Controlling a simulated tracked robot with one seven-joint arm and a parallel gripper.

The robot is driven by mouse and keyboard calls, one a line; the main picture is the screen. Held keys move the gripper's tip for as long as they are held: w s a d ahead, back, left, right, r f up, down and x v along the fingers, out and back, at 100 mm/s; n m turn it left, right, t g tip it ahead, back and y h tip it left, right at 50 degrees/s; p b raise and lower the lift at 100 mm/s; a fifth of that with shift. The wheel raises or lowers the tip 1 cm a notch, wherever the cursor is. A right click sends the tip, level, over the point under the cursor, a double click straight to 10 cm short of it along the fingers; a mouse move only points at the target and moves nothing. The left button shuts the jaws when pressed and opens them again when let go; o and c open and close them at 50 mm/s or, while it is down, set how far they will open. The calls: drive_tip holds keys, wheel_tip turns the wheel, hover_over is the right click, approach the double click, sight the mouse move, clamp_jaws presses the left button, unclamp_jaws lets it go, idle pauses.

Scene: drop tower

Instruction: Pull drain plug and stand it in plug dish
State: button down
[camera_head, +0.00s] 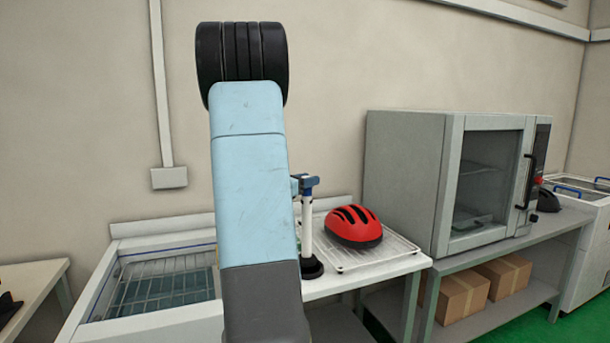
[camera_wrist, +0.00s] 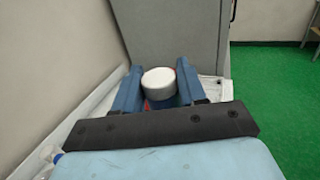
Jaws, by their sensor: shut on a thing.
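A white upright tube with a round white top, which looks like the drain plug (camera_head: 307,225), is held by my gripper (camera_head: 306,183). In the wrist view the white top (camera_wrist: 158,80) sits between the two blue fingers, with a blue part below it. In the head view the tube is upright, and a wide black round piece (camera_head: 311,268) is at its foot, by the bench top. I cannot tell whether this is the plug's own base or the plug dish. My arm hides part of this area.
An open tank (camera_head: 165,285) with water and a wire rack inside is left of my arm. A red helmet (camera_head: 353,225) lies on a wire tray (camera_head: 388,256) just right of the tube. A grey oven-like cabinet (camera_head: 405,180) stands further right.

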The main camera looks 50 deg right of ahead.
sight(307, 190)
drive_tip(key=shift+f, duration=1)
drive_tip(key=shift+s+f, duration=0.15)
drive_tip(key=shift+f, duration=0.4)
idle(1.3)
drive_tip(key=c, duration=0.9)
unclamp_jaws()
drive_tip(key=shift+f, duration=0.1)
drive_tip(key=shift+w+a, duration=0.25)
drive_tip(key=shift+a, duration=1.55)
drive_tip(key=shift+w+a, duration=0.3)
drive_tip(key=shift+a, duration=1.55)
drive_tip(key=shift+w+a, duration=0.25)
drive_tip(key=shift+a, duration=1.55)
